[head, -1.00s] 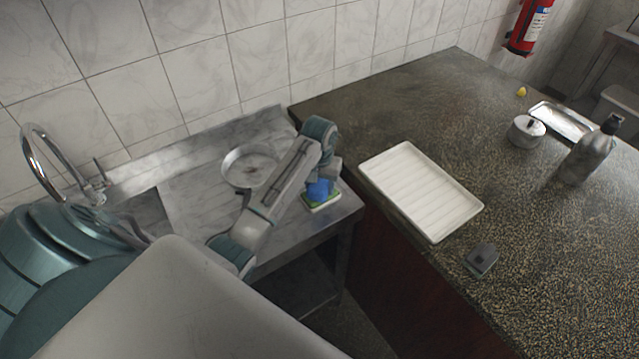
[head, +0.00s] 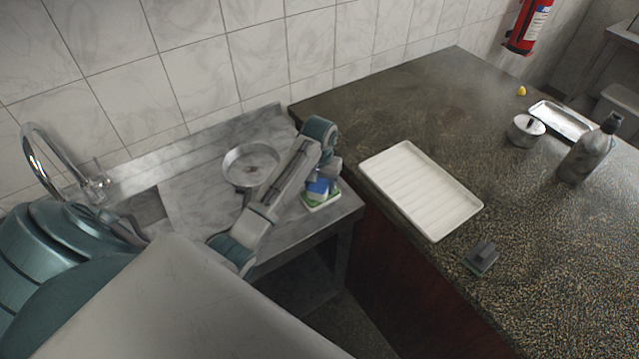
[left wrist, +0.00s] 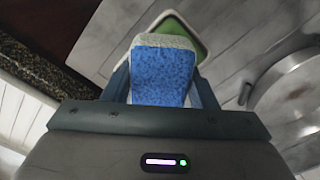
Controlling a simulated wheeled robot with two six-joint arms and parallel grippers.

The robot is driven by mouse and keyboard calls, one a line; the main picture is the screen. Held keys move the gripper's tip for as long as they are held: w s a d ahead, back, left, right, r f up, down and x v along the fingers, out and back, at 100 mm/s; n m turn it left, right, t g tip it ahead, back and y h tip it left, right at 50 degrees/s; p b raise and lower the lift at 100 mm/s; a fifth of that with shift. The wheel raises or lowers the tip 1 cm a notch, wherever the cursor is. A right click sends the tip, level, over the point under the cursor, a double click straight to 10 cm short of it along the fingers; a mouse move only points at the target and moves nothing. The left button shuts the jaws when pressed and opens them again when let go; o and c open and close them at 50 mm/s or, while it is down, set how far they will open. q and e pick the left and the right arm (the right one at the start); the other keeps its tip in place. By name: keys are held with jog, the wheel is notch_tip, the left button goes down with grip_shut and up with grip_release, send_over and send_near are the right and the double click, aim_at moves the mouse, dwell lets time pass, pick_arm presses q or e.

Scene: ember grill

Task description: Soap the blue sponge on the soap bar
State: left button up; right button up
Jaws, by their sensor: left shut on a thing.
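The blue sponge (head: 319,187) is in my left gripper (head: 324,178), over the right end of the steel sink counter. In the left wrist view the sponge (left wrist: 163,78), blue with a pale far edge, sits between the two fingers of the left gripper (left wrist: 165,88). My right gripper is not in view.
A round metal pan (head: 250,166) lies left of my left forearm. A faucet (head: 40,150) stands at the sink. On the dark counter are a white ribbed tray (head: 420,190), a small grey block with green (head: 480,260), a lidded pot (head: 525,131) and a bottle (head: 588,150).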

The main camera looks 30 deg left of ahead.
aim_at(319, 182)
pick_arm(q)
jog(key=shift+r, duration=3.5)
jog(key=shift+f, duration=0.1)
